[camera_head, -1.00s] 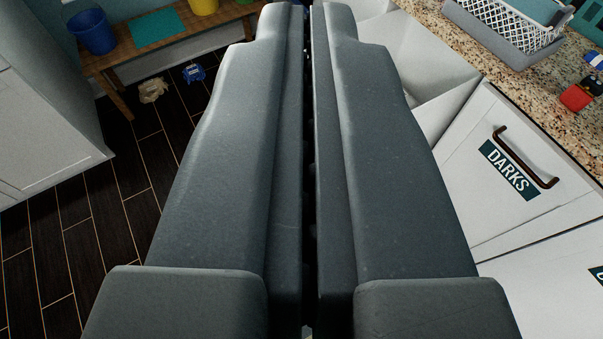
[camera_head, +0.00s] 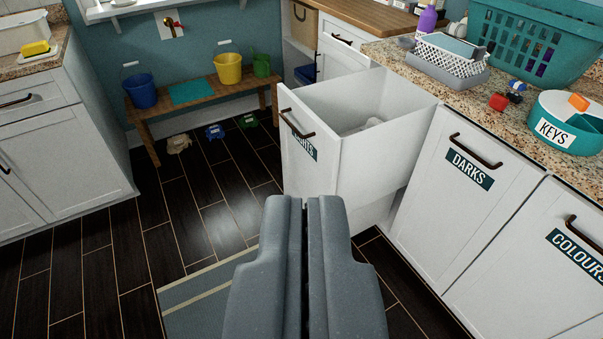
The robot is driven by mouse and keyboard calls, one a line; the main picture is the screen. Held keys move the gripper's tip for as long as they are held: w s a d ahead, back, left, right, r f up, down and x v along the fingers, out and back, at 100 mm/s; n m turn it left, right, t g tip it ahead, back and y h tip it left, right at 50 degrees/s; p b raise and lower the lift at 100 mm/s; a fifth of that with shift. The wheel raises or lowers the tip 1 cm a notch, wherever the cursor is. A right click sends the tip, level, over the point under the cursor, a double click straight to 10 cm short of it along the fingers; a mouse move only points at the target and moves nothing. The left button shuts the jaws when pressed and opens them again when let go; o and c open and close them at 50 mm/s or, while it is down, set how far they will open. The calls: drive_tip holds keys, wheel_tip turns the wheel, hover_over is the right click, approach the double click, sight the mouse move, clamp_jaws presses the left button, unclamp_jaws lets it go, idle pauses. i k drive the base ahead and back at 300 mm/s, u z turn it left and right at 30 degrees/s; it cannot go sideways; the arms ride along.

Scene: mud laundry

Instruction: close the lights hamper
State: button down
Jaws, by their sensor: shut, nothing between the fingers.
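The lights hamper (camera_head: 362,165) is a white pull-out bin under the counter, standing open. Its front panel (camera_head: 312,185) faces left, with a dark bar handle (camera_head: 296,124) and a dark label seen at a steep angle, hard to read in full. Some pale cloth (camera_head: 362,127) lies inside. My gripper (camera_head: 304,200) is shut and empty.
The DARKS hamper (camera_head: 462,190) and COLOURS hamper (camera_head: 545,265) are shut, to the right. The granite counter (camera_head: 400,57) holds a teal basket (camera_head: 530,40) and a KEYS bowl (camera_head: 565,128). A wooden bench (camera_head: 190,98) with buckets stands behind. Dark floor (camera_head: 140,240) is clear at left; a mat (camera_head: 200,300) lies near.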

sight(367, 168)
drive_tip(key=z, duration=0.45)
drive_tip(key=i, duration=1.6)
drive_tip(key=z, duration=0.2)
